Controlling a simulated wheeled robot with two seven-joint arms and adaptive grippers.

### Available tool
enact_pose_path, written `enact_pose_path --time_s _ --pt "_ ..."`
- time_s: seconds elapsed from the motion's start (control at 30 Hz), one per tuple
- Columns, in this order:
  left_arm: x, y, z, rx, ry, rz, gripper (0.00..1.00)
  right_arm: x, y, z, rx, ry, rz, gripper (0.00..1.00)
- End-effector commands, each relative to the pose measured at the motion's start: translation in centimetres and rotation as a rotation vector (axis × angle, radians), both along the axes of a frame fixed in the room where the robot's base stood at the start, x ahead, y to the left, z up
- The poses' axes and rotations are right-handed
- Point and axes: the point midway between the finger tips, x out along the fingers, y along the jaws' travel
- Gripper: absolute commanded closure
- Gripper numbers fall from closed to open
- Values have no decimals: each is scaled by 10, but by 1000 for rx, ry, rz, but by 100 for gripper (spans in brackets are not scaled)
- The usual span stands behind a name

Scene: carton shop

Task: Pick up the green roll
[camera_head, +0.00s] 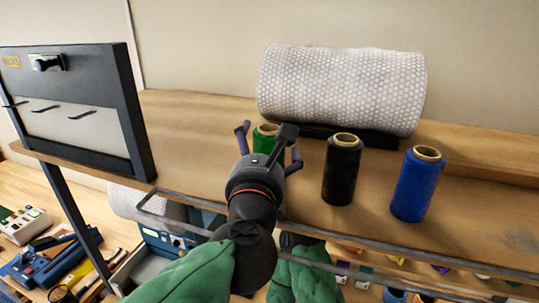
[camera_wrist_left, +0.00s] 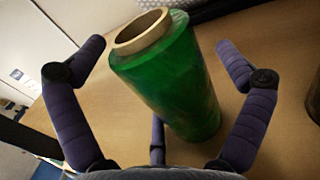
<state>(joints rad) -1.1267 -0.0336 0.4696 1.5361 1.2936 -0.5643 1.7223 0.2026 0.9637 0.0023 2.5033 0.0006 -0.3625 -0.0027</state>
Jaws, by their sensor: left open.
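The green roll (camera_head: 266,139) stands upright on the wooden shelf, partly hidden behind my left gripper in the head view. In the left wrist view the green roll (camera_wrist_left: 172,80) shows large, with its tan cardboard core at the top. My left gripper (camera_head: 268,145) is open, its purple fingers spread to both sides of the green roll. In the left wrist view the fingers of the left gripper (camera_wrist_left: 160,75) stand apart from the roll, with gaps on both sides.
A black roll (camera_head: 341,170) and a blue roll (camera_head: 416,185) stand to the right of the green one. A large bubble-wrap roll (camera_head: 340,88) lies behind them. A dark framed panel (camera_head: 84,110) stands at the left. A metal rail (camera_head: 400,246) runs along the shelf's front.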

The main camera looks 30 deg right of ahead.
Motion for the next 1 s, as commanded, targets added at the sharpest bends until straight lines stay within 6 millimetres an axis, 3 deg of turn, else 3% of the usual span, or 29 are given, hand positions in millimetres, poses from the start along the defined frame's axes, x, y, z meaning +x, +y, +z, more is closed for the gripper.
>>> enact_pose_path --time_s 0.17,0.4,0.77,1.0 --pt "0 0 0 -1 0 0 0 0 0 0 0 0 0 15" --pt "0 0 0 -1 0 0 64 0 0 0 0 0 0 15" --pt "0 0 4 -4 0 0 65 0 0 1 0 0 0 15" --pt "-1 1 29 -6 -2 0 65 0 0 7 0 0 0 15"
